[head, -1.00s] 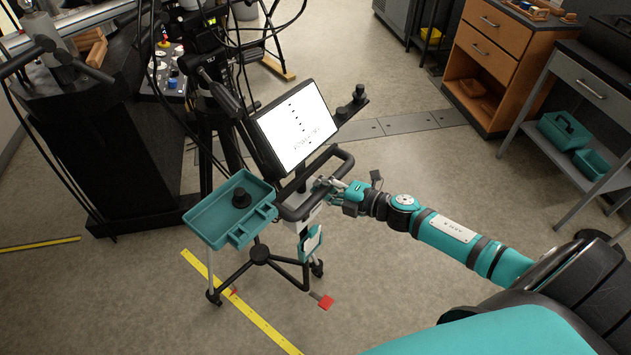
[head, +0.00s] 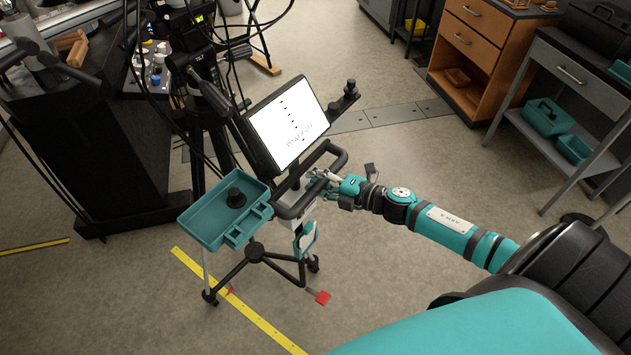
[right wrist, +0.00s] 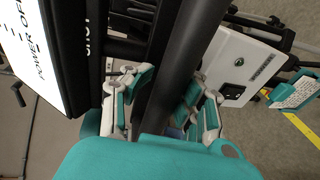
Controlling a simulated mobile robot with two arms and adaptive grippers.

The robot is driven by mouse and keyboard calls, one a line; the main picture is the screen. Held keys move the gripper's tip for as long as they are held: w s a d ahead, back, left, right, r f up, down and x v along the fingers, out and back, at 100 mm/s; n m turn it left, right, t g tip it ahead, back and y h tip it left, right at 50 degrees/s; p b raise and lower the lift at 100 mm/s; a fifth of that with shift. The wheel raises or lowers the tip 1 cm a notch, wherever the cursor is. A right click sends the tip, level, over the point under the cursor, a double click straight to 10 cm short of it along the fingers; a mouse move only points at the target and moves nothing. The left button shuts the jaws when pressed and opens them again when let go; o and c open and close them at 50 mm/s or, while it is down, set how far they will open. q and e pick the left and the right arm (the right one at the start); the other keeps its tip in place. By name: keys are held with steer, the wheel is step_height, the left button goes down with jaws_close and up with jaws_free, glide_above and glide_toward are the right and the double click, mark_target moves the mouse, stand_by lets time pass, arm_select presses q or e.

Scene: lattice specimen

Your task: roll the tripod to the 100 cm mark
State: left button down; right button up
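The wheeled tripod (head: 255,253) stands upright beside a yellow floor tape (head: 262,327), with one caster near a red mark (head: 230,291) on it. The tape's figures are too small to read. The tripod carries a screen (head: 288,122), a teal tray (head: 205,222) and a black looped handle (head: 290,211). A red pedal (head: 322,297) sticks out low at its right. My right gripper (head: 322,181) is at the handle's right side. In the right wrist view its fingers (right wrist: 168,92) close around the dark handle bar (right wrist: 185,60). My left gripper is out of view.
A black bench (head: 90,170) with cables and a second black tripod (head: 200,125) stand close behind on the left. A wooden drawer unit (head: 470,45) and a grey table (head: 575,75) with teal boxes (head: 547,117) stand at right. A flat floor strip (head: 385,114) crosses behind. Front floor is clear.

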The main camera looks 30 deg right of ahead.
steer(key=o, duration=0.4)
steer(key=shift+o, duration=0.5)
steer(key=shift+f, duration=0.1)
steer(key=shift+s, duration=0.15)
steer(key=v, duration=1.2)
steer(key=shift+d, duration=0.1)
